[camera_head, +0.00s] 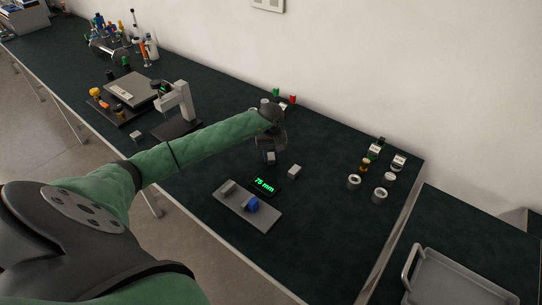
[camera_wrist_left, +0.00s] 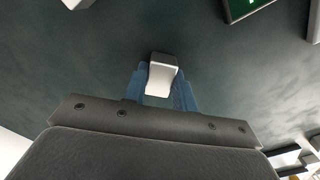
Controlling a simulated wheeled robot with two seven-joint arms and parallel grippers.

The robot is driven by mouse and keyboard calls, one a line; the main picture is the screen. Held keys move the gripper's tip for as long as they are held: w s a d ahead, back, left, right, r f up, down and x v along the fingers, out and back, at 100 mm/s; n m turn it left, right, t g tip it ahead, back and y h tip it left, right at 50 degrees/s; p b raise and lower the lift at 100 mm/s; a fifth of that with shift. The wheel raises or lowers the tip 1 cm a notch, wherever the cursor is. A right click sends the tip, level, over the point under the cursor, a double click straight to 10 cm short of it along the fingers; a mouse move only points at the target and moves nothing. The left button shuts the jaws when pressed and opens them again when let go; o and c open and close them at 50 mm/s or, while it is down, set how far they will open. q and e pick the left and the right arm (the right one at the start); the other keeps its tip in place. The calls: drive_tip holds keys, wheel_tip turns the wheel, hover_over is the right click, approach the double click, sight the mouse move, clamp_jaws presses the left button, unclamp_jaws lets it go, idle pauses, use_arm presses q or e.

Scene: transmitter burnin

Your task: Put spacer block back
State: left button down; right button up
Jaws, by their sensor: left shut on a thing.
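My left gripper (camera_head: 270,157) is over the middle of the dark bench, fingers pointing down. In the left wrist view its blue fingers (camera_wrist_left: 162,88) are shut on a small light-grey spacer block (camera_wrist_left: 160,75). The held block also shows in the head view (camera_head: 271,157); its exact height above the bench is hard to tell. A similar grey block (camera_head: 294,171) lies on the bench just to the right. A grey plate (camera_head: 262,221) below the gripper carries a blue block (camera_head: 252,204) and a grey piece (camera_head: 228,187). My right gripper is not in view.
A black display (camera_head: 264,186) reading "75 mm" stands at the plate's back edge. Several metal rings and small parts (camera_head: 380,193) are at the right. A stand instrument (camera_head: 178,105) and bottles (camera_head: 148,48) are at the left. A grey tray (camera_head: 455,280) is at lower right.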

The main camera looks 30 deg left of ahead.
sight(271, 156)
use_arm(q)
drive_tip(key=c, duration=1.1)
unclamp_jaws()
drive_tip(key=shift+r, duration=0.15)
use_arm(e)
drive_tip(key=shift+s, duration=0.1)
use_arm(q)
drive_tip(key=shift+r, duration=0.5)
wheel_tip(271, 156, up, 11)
drive_tip(key=b, duration=0.5)
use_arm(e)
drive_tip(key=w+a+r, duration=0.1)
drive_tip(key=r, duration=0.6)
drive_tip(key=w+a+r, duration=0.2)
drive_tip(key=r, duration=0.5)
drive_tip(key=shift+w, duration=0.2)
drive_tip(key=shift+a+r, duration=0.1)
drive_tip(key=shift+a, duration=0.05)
